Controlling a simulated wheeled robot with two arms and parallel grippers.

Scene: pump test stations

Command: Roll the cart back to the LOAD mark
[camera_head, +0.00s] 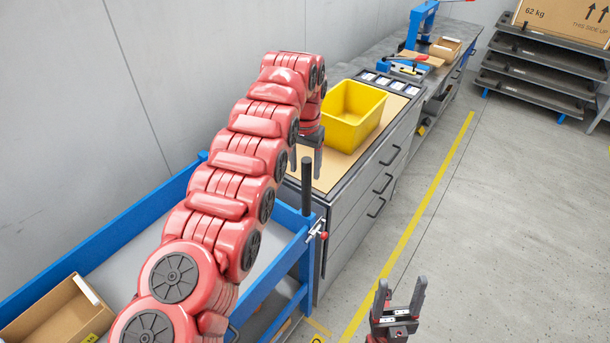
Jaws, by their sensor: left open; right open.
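The cart, with a blue frame (140,218) and a grey deck, stands at the lower left, partly hidden behind my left arm. My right gripper (400,297) is open and empty over the floor at the bottom. A yellow floor marking (318,327) shows partly at the bottom edge; its text is cut off, so LOAD cannot be read.
A grey drawer cabinet (360,215) with a yellow bin (352,112) on top stands just beyond the cart. A cardboard box (62,310) sits on the cart. A yellow floor line (420,215) runs along the benches. The floor to its right is clear, up to a rack (540,75).

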